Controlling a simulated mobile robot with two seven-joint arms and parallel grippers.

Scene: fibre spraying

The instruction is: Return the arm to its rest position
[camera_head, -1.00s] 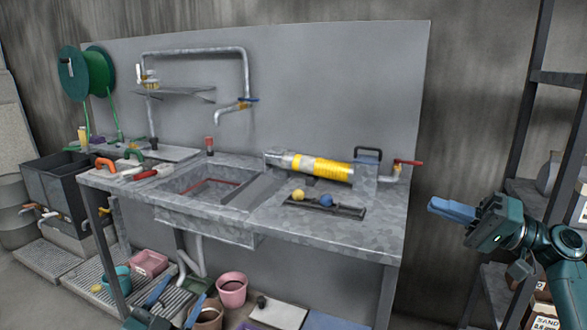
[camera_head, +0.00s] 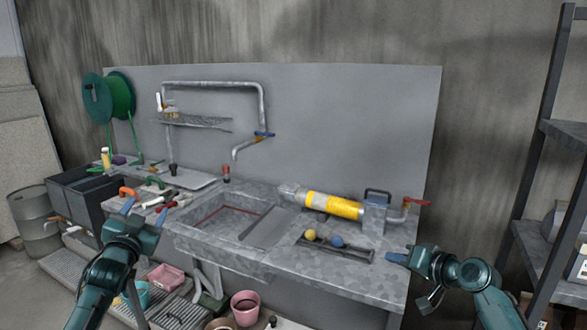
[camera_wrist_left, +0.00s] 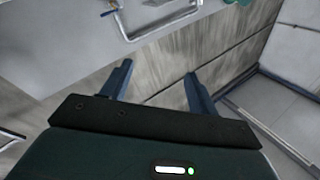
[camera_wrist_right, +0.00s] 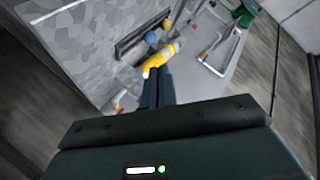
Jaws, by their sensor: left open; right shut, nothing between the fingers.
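My left gripper (camera_head: 136,207) is raised in front of the left part of the workbench in the head view. Its two blue fingers stand apart and empty in the left wrist view (camera_wrist_left: 157,88). My right gripper (camera_head: 397,258) is at the right front corner of the bench. Its fingers are together with nothing between them in the right wrist view (camera_wrist_right: 158,86). I cannot tell whether it touches the bench edge.
The grey workbench (camera_head: 280,262) has a sink, a yellow cylinder (camera_head: 333,205) and two balls, one yellow (camera_head: 310,234) and one blue (camera_head: 337,241). Buckets (camera_head: 245,307) stand below. A metal shelf (camera_head: 548,254) stands at the right.

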